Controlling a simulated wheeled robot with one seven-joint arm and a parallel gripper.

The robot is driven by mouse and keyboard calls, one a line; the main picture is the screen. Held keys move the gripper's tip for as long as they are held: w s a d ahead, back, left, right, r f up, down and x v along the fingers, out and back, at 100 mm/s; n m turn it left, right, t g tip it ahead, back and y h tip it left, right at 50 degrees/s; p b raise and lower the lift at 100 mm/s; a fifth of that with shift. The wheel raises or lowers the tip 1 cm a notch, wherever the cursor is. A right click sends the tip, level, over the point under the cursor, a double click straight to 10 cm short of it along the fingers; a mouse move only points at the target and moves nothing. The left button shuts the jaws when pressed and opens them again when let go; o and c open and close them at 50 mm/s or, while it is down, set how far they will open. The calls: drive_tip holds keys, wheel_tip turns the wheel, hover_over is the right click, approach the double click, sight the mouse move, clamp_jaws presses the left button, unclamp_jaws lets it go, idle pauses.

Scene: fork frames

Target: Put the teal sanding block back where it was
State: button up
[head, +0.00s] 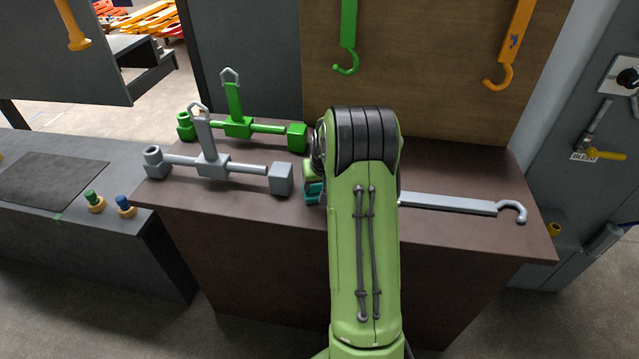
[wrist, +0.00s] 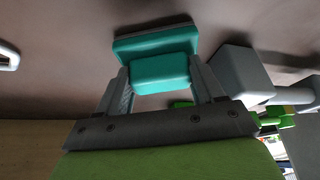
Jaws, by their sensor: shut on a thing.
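The teal sanding block (wrist: 160,72) is between the two fingers of my gripper (wrist: 160,85) in the wrist view. The fingers are shut on it, and its wider part extends beyond the fingertips. In the head view a small part of the teal block (head: 314,191) shows at the left of my green arm, over the brown bench top (head: 440,225). My arm hides most of the block and the gripper there. I cannot tell whether the block touches the bench.
A grey fork frame (head: 212,166) and a green fork frame (head: 238,126) stand left of my gripper; the grey one's end block is close. A grey hooked bar (head: 450,204) lies at right. Green (head: 348,25) and orange (head: 515,35) hooks hang behind.

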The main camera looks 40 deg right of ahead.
drive_tip(key=shift+f, duration=0.1)
drive_tip(key=o, duration=1.5)
drive_tip(key=p+v, duration=0.2)
drive_tip(key=v, duration=1)
drive_tip(key=s+a+r+n, duration=0.15)
drive_tip(key=a+r, duration=0.25)
drive_tip(key=a, duration=0.4)
drive_tip(key=s+a+r+n, duration=0.1)
drive_tip(key=s+a+r, duration=0.25)
drive_tip(key=a, duration=0.35)
drive_tip(key=s+a+n, duration=0.1)
drive_tip(key=s+a, duration=0.3)
drive_tip(key=s, duration=0.1)
drive_tip(key=s+a+n+t+y, duration=0.1)
drive_tip(key=s+a, duration=0.3)
drive_tip(key=s, duration=0.1)
drive_tip(key=s+a+r+n+y, duration=0.1)
drive_tip(key=s+a, duration=0.3)
drive_tip(key=s, duration=0.2)
drive_tip(key=shift+a+n, duration=0.25)
